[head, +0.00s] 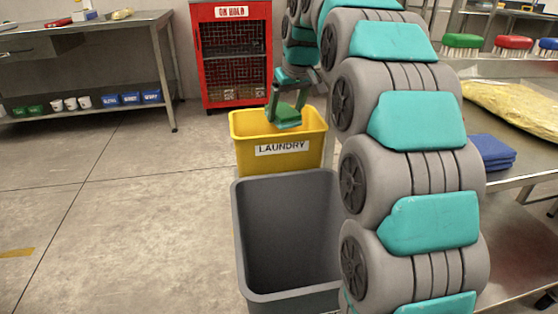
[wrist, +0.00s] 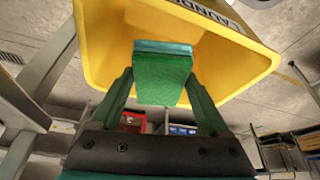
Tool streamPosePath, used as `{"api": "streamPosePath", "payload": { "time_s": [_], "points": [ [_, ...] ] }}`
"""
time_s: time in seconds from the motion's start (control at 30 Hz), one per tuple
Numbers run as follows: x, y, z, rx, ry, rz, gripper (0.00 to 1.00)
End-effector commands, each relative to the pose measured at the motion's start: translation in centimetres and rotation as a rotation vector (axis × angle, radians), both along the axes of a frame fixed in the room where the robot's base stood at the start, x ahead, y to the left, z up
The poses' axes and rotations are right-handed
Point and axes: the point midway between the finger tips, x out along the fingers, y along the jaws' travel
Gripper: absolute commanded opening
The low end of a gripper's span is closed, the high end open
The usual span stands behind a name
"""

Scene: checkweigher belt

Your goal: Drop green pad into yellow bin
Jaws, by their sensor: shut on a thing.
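The green pad (head: 285,114) is held in my gripper (head: 288,100), over the opening of the yellow bin (head: 252,142) labelled LAUNDRY. In the wrist view the green pad (wrist: 162,75) sits between the two fingers of my gripper (wrist: 162,85), with a teal layer along one edge. The yellow bin (wrist: 105,35) fills the view behind the pad. The inside bottom of the bin is hidden in the head view.
A grey bin (head: 288,240) stands in front of the yellow one. A red ON HOLD cabinet (head: 232,50) stands behind. At right, a metal table (head: 525,172) holds blue pads (head: 492,152) and a yellow bag (head: 515,105). The floor at left is open.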

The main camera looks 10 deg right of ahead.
Motion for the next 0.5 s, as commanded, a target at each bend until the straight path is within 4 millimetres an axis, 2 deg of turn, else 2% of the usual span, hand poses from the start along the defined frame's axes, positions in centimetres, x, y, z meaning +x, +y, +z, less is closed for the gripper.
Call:
{"api": "streamPosePath", "payload": {
  "time_s": [0.07,0.1,0.3,0.5],
  "points": [
    [0.00,0.00,0.05,0.000,0.000,0.000,0.27],
    [-0.01,0.00,0.05,0.000,0.000,0.000,0.80],
    [-0.02,0.01,0.04,0.000,0.001,0.000,1.00],
    [-0.02,0.00,0.06,0.000,0.001,0.000,1.00]
  ]
}}
